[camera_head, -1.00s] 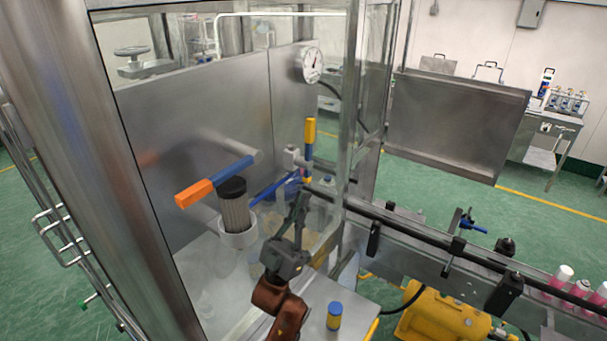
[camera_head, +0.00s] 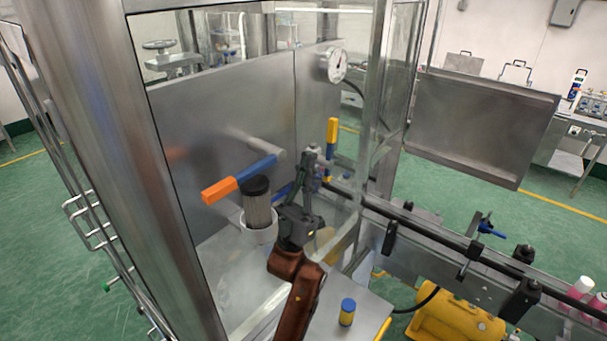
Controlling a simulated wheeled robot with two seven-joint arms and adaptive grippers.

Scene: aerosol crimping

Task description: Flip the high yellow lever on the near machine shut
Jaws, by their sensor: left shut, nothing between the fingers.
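The high yellow lever (camera_head: 332,131) stands upright inside the near machine (camera_head: 220,120), with a blue part below its yellow grip. My left gripper (camera_head: 311,158) is shut and empty, pointing up, just left of the lever and a little below its yellow grip. A small gap shows between the fingertips and the grip, but I cannot tell whether they touch the lever lower down. The gripper hides part of the fitting at the lever's foot. My right gripper is not in view.
An orange-and-blue handle (camera_head: 238,180) sticks out left of my gripper, above a dark-topped ribbed cylinder (camera_head: 258,205). A pressure gauge (camera_head: 334,65) is above the lever. A metal post stands at left, and a conveyor rail (camera_head: 440,235) runs right. A small blue-capped can (camera_head: 347,312) stands below.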

